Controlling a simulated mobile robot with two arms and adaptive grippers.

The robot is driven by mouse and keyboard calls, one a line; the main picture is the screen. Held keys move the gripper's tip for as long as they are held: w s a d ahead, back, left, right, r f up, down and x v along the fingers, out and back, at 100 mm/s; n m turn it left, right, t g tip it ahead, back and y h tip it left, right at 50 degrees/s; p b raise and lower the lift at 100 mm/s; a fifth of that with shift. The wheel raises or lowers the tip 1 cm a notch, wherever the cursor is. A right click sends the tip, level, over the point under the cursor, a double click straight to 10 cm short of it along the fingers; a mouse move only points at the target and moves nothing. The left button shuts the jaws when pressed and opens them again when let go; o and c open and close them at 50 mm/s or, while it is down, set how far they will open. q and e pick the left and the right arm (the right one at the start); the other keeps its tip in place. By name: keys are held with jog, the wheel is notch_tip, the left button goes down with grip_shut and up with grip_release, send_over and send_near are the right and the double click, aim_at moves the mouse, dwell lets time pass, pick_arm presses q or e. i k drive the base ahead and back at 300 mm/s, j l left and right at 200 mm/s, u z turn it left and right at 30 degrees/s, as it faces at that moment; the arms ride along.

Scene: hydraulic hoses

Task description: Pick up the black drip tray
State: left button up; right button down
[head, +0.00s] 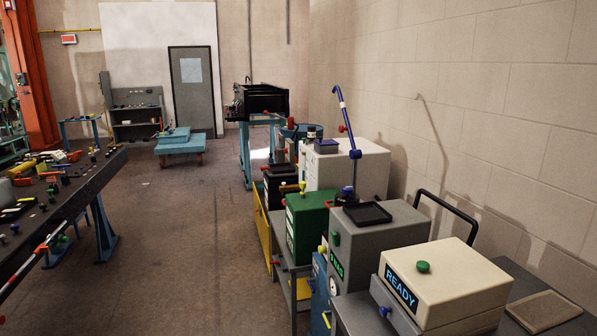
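A small black tray (367,214), shallow with a raised rim, lies flat on top of a grey box-shaped unit (385,244) on the right side of the head view. It appears empty. A blue upright post with a bent arm (348,130) stands just behind it, with a dark base close to the tray's far edge. Neither of my grippers shows in this view.
A cream box marked READY (445,281) stands in front of the grey unit, with a brownish flat tray (544,310) to its right. A green box (308,226) is to the left. A cluttered dark workbench (75,195) runs along the left. The floor (190,240) between is clear.

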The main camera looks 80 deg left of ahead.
aim_at(279, 168)
jog(key=u, duration=2.9)
jog(key=i+j+u, duration=0.1)
jog(key=i+u, duration=0.35)
jog(key=i, duration=2.5)
